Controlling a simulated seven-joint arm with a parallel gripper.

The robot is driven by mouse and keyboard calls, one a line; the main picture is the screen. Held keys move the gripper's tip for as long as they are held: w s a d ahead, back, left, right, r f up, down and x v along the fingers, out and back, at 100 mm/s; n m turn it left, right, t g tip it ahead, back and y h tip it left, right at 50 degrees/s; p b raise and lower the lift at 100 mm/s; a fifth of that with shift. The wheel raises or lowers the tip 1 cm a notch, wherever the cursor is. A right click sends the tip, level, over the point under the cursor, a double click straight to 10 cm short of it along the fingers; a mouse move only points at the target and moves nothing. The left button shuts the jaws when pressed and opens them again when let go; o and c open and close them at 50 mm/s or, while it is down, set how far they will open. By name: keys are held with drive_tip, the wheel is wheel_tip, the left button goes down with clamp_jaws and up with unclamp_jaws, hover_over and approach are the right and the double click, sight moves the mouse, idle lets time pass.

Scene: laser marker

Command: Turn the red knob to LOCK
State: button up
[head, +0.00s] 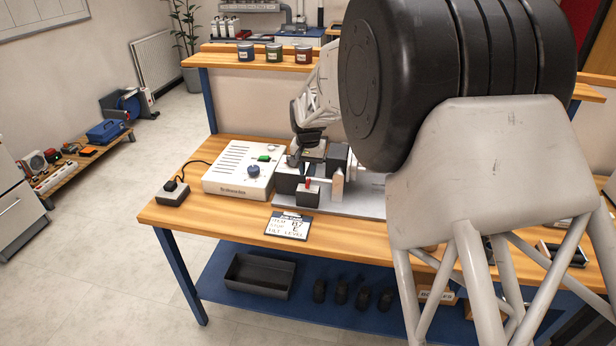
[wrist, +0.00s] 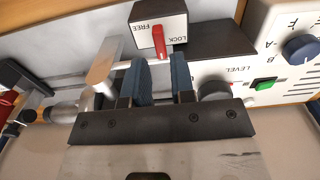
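The red knob (wrist: 158,40) is a narrow bar on a small dark block with a white face (wrist: 173,22) marked FREE and LOCK. In the wrist view, the bar stands between the two words. In the head view, the red knob (head: 308,182) shows small on top of its dark block (head: 307,196). My gripper (wrist: 161,64) is open, with its two blue fingers apart and the knob showing just beyond the gap. I cannot tell whether the fingers touch it. In the head view, my gripper (head: 296,161) is small and partly hidden among the dark parts of the fixture.
A white control box (head: 236,170) with a blue knob (head: 253,170) and green button (head: 264,158) stands left of the fixture. A sign (head: 288,226) lies in front. A metal post (head: 337,184) stands right of the knob. Bare wood (head: 225,222) shows at the front left.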

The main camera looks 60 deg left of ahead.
sight(308, 181)
drive_tip(key=shift+r, duration=1.85)
wheel_tip(308, 181, up, 7)
drive_tip(key=shift+d, duration=0.1)
idle(0.4)
